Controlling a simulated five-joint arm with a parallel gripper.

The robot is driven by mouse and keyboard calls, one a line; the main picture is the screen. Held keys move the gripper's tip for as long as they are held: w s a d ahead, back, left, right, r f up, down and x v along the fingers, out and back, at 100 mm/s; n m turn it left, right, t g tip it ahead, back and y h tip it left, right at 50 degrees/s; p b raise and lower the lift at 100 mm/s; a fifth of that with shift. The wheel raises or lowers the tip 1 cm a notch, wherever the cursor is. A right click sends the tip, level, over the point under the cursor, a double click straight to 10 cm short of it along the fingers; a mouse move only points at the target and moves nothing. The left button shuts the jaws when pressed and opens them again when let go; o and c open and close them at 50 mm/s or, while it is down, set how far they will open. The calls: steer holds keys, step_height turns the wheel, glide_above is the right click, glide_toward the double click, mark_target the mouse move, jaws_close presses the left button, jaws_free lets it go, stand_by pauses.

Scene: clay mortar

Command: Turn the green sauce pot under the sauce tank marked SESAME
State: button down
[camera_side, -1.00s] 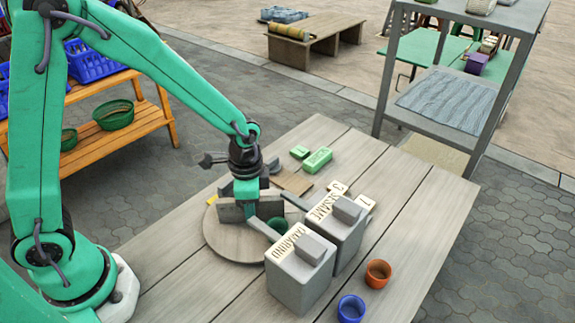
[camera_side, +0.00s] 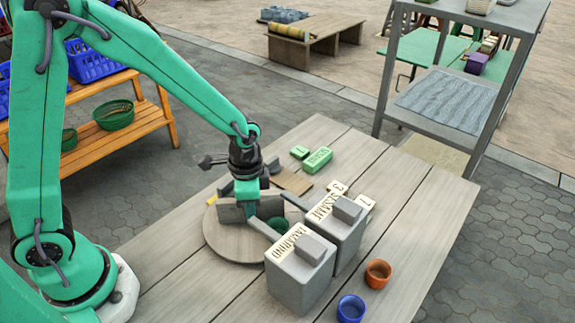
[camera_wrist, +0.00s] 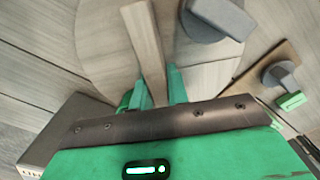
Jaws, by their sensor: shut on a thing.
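The SESAME tank (camera_side: 347,240) is a grey box with a lettered cream label, beside the grey TAMARIND tank (camera_side: 298,280). A round wooden turntable (camera_side: 228,243) lies to their left. A dark green pot (camera_side: 278,224) shows at its right edge, close to the tanks' spouts and partly hidden. I cannot tell exactly which spout it is under. My gripper (camera_side: 250,207) is low over the turntable. In the wrist view its green fingers (camera_wrist: 158,88) are shut on a wooden bar (camera_wrist: 143,40) that runs across the turntable.
An orange cup (camera_side: 378,273) and a blue cup (camera_side: 351,308) stand right of the tanks. Green blocks (camera_side: 317,160) and small number tiles (camera_side: 337,187) lie behind. The table's front left (camera_side: 180,280) is clear. A grey shelf stands beyond the table.

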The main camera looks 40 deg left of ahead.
steer(key=shift+n, duration=3.4)
steer(key=c, duration=1.4)
jaws_free()
steer(key=shift+o, duration=0.2)
steer(key=shift+r, duration=0.1)
steer(key=shift+r, duration=3.85)
